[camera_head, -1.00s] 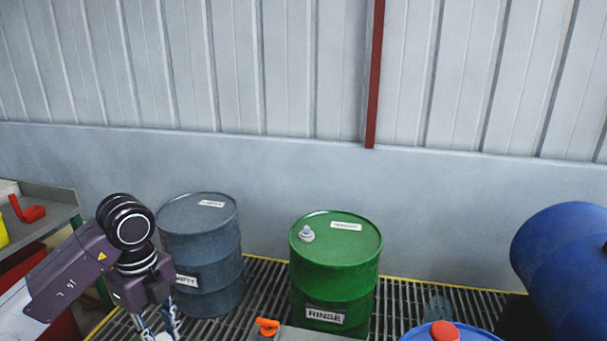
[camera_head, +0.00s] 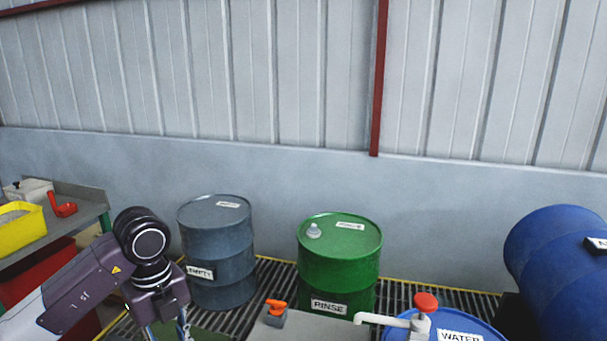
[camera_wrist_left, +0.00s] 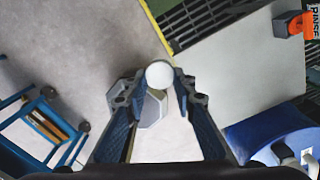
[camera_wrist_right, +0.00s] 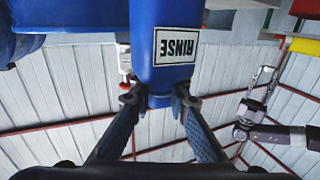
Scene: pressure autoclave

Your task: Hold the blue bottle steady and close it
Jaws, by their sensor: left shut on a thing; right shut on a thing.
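The blue bottle (camera_wrist_right: 150,45), with a white RINSE label that shows upside down, is in the right wrist view. My right gripper (camera_wrist_right: 160,100) is shut around its narrower part; the bottle's mouth is not clearly visible. My left gripper (camera_wrist_left: 163,82) is shut on a small round white cap (camera_wrist_left: 160,74) in the left wrist view. In the head view my left gripper (camera_head: 168,332) is cut off by the bottom edge. The right wrist view also shows my left gripper (camera_wrist_right: 263,75), apart from the bottle. My right gripper is outside the head view.
A grey drum (camera_head: 215,250) and a green RINSE drum (camera_head: 340,265) stand on the grating. A blue WATER drum (camera_head: 478,332) with a red-topped pump (camera_head: 425,303) is at front right. An orange-handled tap (camera_head: 276,310) is at front centre. A bench (camera_head: 80,215) stands left.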

